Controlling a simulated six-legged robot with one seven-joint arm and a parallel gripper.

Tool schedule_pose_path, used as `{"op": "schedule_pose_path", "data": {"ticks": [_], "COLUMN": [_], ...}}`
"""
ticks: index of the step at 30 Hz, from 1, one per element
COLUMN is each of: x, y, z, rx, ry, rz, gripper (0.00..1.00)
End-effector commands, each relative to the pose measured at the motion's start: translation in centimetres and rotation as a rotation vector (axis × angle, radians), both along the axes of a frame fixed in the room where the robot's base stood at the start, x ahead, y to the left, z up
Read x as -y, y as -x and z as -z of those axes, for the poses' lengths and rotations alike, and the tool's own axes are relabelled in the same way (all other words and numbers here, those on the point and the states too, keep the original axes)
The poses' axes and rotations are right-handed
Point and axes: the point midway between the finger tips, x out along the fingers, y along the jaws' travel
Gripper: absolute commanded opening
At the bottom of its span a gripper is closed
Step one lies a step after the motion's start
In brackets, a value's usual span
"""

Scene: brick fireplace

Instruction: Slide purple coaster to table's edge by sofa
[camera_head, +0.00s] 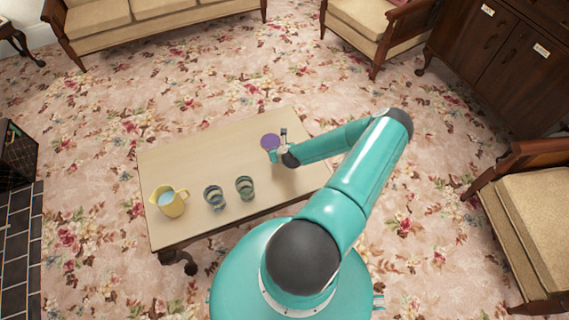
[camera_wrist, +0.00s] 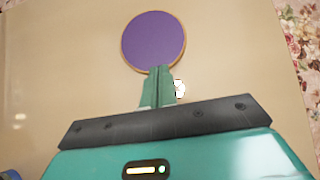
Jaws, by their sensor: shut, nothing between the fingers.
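The purple coaster (camera_head: 270,141) lies flat on the light wooden table (camera_head: 190,160), toward its far right part. It is round with a thin brown rim, and it shows at the top centre of the wrist view (camera_wrist: 153,40). My gripper (camera_head: 284,143) is just right of the coaster in the head view. In the wrist view my gripper's fingers (camera_wrist: 160,70) are shut together, empty, with their tips at the coaster's near rim. Whether they touch it I cannot tell. The sofa (camera_head: 150,15) stands beyond the table's far edge, across the carpet.
A yellow pitcher (camera_head: 169,200) and two glasses, one (camera_head: 214,198) left of the other (camera_head: 245,187), stand along the table's near side. The table's far strip is clear. Armchairs (camera_head: 362,30) and a dark cabinet (camera_head: 505,55) stand off to the right.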

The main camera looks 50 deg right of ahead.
Motion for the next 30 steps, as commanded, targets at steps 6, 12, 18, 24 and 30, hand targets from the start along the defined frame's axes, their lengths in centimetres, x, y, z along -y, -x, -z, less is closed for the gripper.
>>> {"op": "schedule_pose_path", "data": {"ticks": [6, 12, 18, 24, 30], "x": [3.1, 4.7, 5.1, 5.1, 5.1], "y": [-5.5, -8.3, -8.8, -8.8, -8.8], "z": [0.0, 0.1, 0.0, 0.0, 0.0], "rx": [0.0, 0.0, 0.0, 0.0, 0.0], "ry": [0.002, -0.001, 0.0, -0.001, 0.0], "rz": [-0.001, -0.001, -0.001, -0.001, -0.001], "gripper": [0.0, 0.0, 0.0, 0.0, 0.0]}}
